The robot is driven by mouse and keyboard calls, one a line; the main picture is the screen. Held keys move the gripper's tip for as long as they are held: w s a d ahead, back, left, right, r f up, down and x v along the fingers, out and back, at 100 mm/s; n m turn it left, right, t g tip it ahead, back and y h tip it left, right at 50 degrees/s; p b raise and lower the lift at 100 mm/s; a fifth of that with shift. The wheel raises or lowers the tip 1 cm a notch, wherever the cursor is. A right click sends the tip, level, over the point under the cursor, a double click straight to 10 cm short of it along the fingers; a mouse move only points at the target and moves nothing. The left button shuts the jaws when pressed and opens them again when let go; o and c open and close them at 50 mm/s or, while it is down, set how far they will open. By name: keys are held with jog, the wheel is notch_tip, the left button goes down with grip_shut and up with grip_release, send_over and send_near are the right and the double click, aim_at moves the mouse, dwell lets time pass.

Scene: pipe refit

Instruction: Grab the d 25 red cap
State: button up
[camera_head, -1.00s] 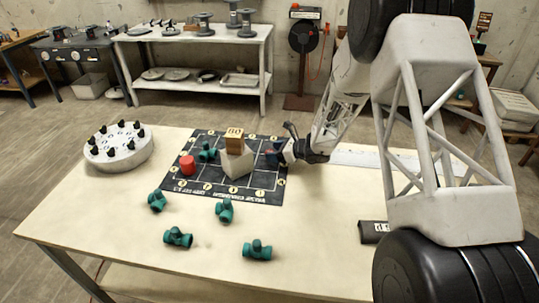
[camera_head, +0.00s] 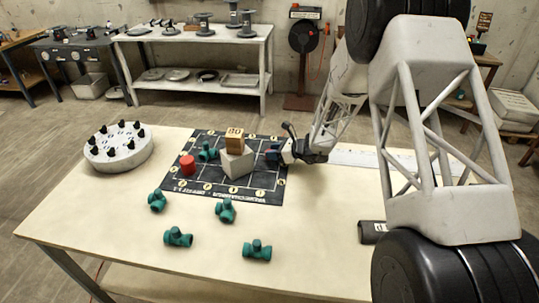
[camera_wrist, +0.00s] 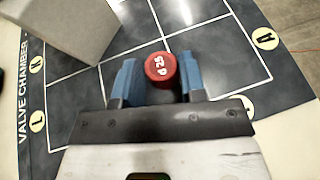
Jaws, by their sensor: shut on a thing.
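The red cap marked "d 25" (camera_wrist: 161,67) sits between the two blue fingers of my gripper (camera_wrist: 157,80) in the wrist view. The fingers are shut on its sides, and its marked face shows. In the head view my gripper (camera_head: 273,155) is low over the right part of the dark mat (camera_head: 215,192). The cap cannot be made out clearly there.
A grey block (camera_head: 237,164) with a brown block (camera_head: 234,140) on top stands just left of my gripper. A larger red cylinder (camera_head: 187,165) and a green fitting (camera_head: 207,152) are farther left. Several green fittings lie in front; a round grey holder (camera_head: 118,155) stands at left.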

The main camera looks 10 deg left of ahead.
jog(key=shift+r, duration=0.1)
dwell(0.3)
jog(key=shift+r, duration=0.65)
notch_tip(320, 180, up, 2)
jog(key=shift+r, duration=0.1)
jog(key=s+d, duration=0.2)
jog(key=s, duration=0.3)
jog(key=s+d+r, duration=0.1)
jog(key=s, duration=0.4)
jog(key=s+d, duration=0.2)
jog(key=s, duration=0.3)
jog(key=shift+d+r, duration=0.15)
jog(key=shift+d, duration=0.15)
